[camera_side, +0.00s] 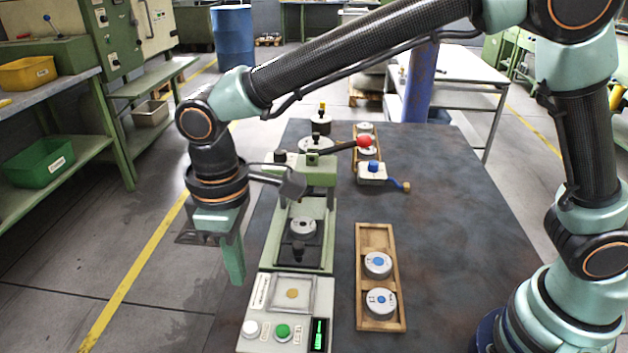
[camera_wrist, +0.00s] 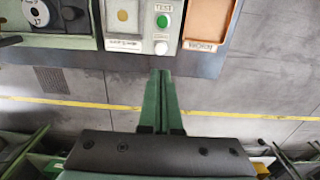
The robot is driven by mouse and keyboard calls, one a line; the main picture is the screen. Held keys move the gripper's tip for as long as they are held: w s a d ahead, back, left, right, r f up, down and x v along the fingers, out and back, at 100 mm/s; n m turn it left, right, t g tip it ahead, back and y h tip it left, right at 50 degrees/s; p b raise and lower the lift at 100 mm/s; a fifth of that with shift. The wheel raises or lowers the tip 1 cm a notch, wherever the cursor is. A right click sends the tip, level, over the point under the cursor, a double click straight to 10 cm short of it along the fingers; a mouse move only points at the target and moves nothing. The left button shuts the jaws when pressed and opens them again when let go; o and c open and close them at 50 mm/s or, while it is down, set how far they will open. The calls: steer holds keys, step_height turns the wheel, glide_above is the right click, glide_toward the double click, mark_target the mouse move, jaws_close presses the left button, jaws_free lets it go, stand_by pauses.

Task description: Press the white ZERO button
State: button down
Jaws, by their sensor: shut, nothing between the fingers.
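The white button (camera_side: 251,328) sits at the front left of the pale control panel (camera_side: 262,346), beside the green button (camera_side: 283,331). In the wrist view the white button (camera_wrist: 161,47) lies just beyond my fingertips, with the green TEST button (camera_wrist: 163,21) behind it. My gripper (camera_side: 237,282) points down, shut and empty. It hangs over the table's left edge, to the left of the panel and apart from the white button. In the wrist view my fingertips (camera_wrist: 159,74) are together, short of the panel's near edge.
The green press (camera_side: 318,205) with a red-knobbed lever (camera_side: 364,141) stands behind the panel. A wooden tray (camera_side: 395,285) holding two round weights lies to its right. The table's right side is bare.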

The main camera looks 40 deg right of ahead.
mark_target(253, 327)
step_height(253, 327, down, 12)
steer(key=shift+r, duration=0.1)
stand_by(0.5)
steer(key=shift+s+d+f, duration=0.1)
steer(key=shift+f, duration=0.95)
step_height(253, 327, up, 15)
steer(key=shift+w+a, duration=0.25)
steer(key=shift+f, duration=0.1)
